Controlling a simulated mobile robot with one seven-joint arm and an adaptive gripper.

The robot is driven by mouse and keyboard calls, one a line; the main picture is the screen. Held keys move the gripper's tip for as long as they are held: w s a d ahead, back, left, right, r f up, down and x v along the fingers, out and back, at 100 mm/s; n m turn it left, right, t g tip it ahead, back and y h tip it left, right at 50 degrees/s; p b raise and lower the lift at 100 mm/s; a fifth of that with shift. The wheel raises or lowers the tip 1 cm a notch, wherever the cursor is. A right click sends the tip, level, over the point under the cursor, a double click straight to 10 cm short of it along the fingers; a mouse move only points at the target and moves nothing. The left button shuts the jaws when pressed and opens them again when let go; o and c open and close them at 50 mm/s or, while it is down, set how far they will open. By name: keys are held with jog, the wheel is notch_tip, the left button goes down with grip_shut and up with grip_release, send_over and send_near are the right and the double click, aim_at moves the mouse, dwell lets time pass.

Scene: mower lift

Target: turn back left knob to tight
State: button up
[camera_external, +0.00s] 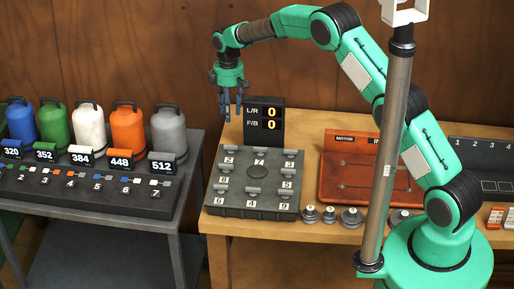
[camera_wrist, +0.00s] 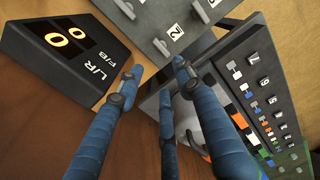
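A dark grey plate (camera_external: 228,205) with several small knobs and numbered labels lies on the wooden table. The knob at its back left corner (camera_external: 231,147) is beside the label 2. In the wrist view, the plate (camera_wrist: 143,22) shows at the top, with a knob (camera_wrist: 162,48) near the label 2. My gripper (camera_external: 228,112) is above and behind the plate's back left corner, fingers pointing down and clear of the knobs. In the wrist view, its blue fingers (camera_wrist: 160,75) are spread apart with nothing between them. No tight or loose marking is readable.
A display (camera_external: 264,122) reading L/R 0 and F/B 0 stands behind the plate, close to my gripper. A dark stand (camera_external: 110,205) with coloured weights is at the left. Several metal weights (camera_external: 351,218) and an orange board (camera_external: 335,180) are at the right.

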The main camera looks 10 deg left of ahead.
aim_at(231, 147)
jog(key=shift+f, duration=0.15)
notch_tip(231, 147, down, 14)
jog(key=shift+r+p, duration=0.25)
jog(key=shift+p, duration=0.45)
grip_shut()
